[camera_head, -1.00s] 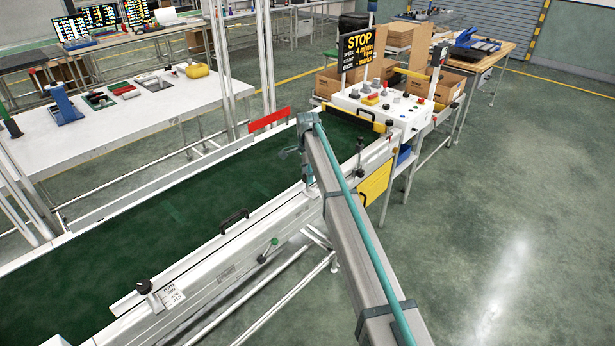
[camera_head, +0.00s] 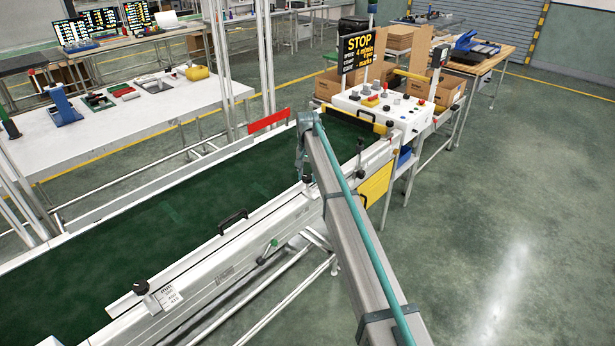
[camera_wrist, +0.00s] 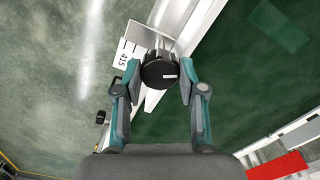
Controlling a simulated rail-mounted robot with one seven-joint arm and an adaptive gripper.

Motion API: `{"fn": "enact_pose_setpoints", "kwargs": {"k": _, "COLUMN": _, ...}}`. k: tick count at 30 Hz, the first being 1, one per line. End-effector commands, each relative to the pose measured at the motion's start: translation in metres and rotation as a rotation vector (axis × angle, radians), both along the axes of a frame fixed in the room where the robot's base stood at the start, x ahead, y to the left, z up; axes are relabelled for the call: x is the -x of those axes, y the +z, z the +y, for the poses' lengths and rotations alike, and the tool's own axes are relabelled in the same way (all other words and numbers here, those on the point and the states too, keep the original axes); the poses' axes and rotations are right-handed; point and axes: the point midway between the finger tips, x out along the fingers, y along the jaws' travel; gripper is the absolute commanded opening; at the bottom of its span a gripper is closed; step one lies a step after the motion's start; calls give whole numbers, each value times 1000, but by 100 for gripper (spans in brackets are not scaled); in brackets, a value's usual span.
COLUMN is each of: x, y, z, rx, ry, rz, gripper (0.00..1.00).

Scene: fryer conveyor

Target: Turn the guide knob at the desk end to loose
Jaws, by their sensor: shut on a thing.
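The guide knob at the desk end is a round black knob with a small white mark on its top. In the wrist view the knob (camera_wrist: 158,72) sits between the two fingertips of my gripper (camera_wrist: 161,75), which is shut on it from both sides. A white scale plate (camera_wrist: 130,50) reading 415 lies beside the knob. In the head view my gripper (camera_head: 303,168) points down at the conveyor's near rail, and only a dark bit of the knob (camera_head: 307,180) shows below it.
A second black knob (camera_head: 141,287) with a scale stands at the rail's near end. A black handle (camera_head: 233,220) and a green-tipped lever (camera_head: 272,244) lie between. The control desk (camera_head: 385,108) with a STOP sign stands beyond. The green belt (camera_head: 170,225) is empty.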

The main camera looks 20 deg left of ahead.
Motion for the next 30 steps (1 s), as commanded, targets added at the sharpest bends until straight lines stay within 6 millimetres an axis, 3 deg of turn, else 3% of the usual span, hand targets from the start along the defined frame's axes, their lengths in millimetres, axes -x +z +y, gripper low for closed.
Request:
{"fn": "enact_pose_setpoints", "kwargs": {"k": 12, "x": 0, "y": 1, "z": 0, "rx": -1, "ry": 229, "rz": -1, "gripper": 5}}
{"fn": "enact_pose_setpoints", "kwargs": {"k": 30, "x": 0, "y": 1, "z": 0, "rx": -1, "ry": 268, "rz": -1, "gripper": 5}}
